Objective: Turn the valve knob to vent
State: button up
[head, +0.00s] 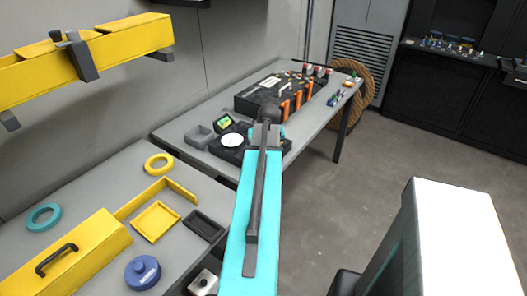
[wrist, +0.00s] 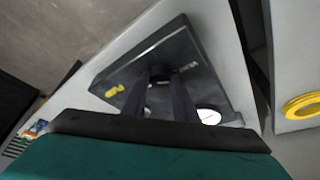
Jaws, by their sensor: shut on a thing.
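A black panel box (wrist: 192,60) lies on the grey table in the wrist view, with a small dark valve knob (wrist: 161,70) on its face. My gripper (wrist: 160,78) reaches down over the box, its two dark fingers shut on the knob. The fingers hide part of the knob, so its pointing direction cannot be read. A white round gauge (wrist: 208,116) and a small yellow part (wrist: 115,90) show on the box. In the head view the box (head: 226,152) and its white gauge (head: 232,140) show left of my arm, which hides the knob and fingers.
A small screen unit (head: 224,121) and a grey open bin (head: 199,136) stand near the box. A larger black case with orange clamps (head: 284,108) lies behind it.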

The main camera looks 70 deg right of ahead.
jog(key=o, duration=1)
jog(key=shift+o, duration=0.2)
jog(key=shift+a+r, duration=0.1)
jog(key=shift+r, duration=0.05)
jog(key=b+v, duration=0.2)
jog(key=v, duration=1.1)
jog(key=shift+s+r, duration=0.15)
jog(key=shift+s, duration=0.05)
jog(key=shift+a, duration=0.1)
jog(key=shift+s, duration=0.1)
